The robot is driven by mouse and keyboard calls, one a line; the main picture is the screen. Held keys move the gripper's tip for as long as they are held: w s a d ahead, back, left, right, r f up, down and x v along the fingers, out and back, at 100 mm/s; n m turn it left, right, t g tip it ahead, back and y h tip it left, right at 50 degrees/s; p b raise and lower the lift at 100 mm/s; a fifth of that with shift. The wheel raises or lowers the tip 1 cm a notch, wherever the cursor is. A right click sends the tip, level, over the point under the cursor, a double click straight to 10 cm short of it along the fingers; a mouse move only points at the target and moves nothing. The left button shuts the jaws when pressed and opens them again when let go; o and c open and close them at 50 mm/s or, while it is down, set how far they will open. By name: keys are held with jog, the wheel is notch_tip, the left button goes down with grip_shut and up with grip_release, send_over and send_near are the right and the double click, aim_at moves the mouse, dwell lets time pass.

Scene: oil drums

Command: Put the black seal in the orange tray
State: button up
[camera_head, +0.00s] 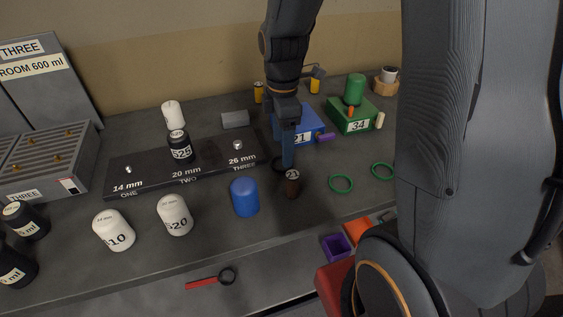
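A black ring, which looks like the black seal (276,164), shows partly at the tip of my gripper (287,164), beside the brown 21 bottle. My gripper points down there with a blue finger in front; part of the ring is hidden behind it. I cannot tell whether the fingers are open or closed on the ring.
The brown bottle (292,184) stands close to my gripper. Two green rings (341,183) lie to the right. A blue capped cylinder (244,197) stands to the left. A purple tray (336,247) is beside the orange one. A red-handled ring tool (212,280) hangs in front.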

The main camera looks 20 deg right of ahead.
jog(key=shift+w+f+p, duration=0.15)
jog(key=shift+f+p, duration=0.3)
jog(key=shift+f, duration=0.8)
jog(key=shift+w+f+p, duration=0.1)
jog(key=shift+f+p, duration=0.35)
jog(key=shift+f, duration=0.8)
jog(key=shift+f, duration=0.1)
jog(key=c, duration=1.2)
notch_tip(320, 180, up, 10)
jog(key=shift+r+b, duration=0.1)
jog(key=shift+b, duration=1.05)
